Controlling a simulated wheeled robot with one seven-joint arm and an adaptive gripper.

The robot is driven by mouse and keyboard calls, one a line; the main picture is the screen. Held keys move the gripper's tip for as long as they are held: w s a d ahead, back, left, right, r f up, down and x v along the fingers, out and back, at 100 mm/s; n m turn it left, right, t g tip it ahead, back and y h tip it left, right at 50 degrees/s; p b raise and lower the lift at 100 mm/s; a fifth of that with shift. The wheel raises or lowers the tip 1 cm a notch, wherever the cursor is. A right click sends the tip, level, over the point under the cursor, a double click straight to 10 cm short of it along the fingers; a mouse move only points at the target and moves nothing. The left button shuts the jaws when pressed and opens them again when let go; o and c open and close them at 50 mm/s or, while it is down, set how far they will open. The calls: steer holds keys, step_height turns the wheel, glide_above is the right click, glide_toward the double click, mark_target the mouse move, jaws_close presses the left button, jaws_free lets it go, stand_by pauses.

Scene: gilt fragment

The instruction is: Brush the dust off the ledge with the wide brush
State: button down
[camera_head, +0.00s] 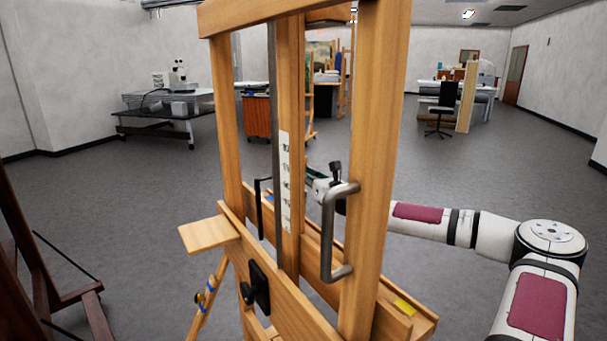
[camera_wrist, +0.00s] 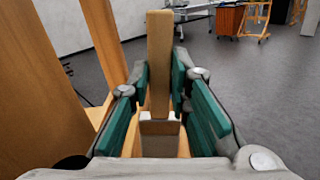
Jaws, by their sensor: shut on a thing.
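The wooden easel's ledge (camera_head: 420,314) runs diagonally behind its uprights in the head view. Wood below the fingers also shows in the wrist view. My gripper (camera_head: 318,182) is at the far side of the easel, above the ledge, partly hidden by an upright and a metal handle. In the wrist view my gripper (camera_wrist: 160,82) has its green pads on either side of the wide brush (camera_wrist: 159,50), a flat wooden piece with a pale band near its lower end. It is shut on this brush. Whether bristles touch the ledge is hidden. I cannot make out dust.
The easel's upright (camera_head: 370,150) and curved metal handle (camera_head: 328,235) stand between the head camera and my gripper. A small wooden shelf (camera_head: 208,234) juts out left. A dark easel (camera_head: 40,270) stands at far left. The floor to the right is open.

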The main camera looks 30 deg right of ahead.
steer(key=shift+d+f+b, duration=0.1)
steer(key=shift+f+b, duration=1.3)
steer(key=shift+f, duration=1.5)
steer(key=shift+f, duration=0.4)
steer(key=s+p, duration=0.6)
steer(key=s, duration=0.5)
steer(key=shift+s+d, duration=0.2)
steer(key=shift+w+d+r+p, duration=0.15)
steer(key=shift+w+d, duration=0.2)
steer(key=shift+w, duration=0.7)
steer(key=shift+w+d+f+p, duration=0.15)
steer(key=shift+w+d, duration=0.2)
steer(key=shift+w, duration=0.65)
stand_by(0.6)
steer(key=shift+w+r, duration=0.1)
steer(key=shift+w, duration=0.05)
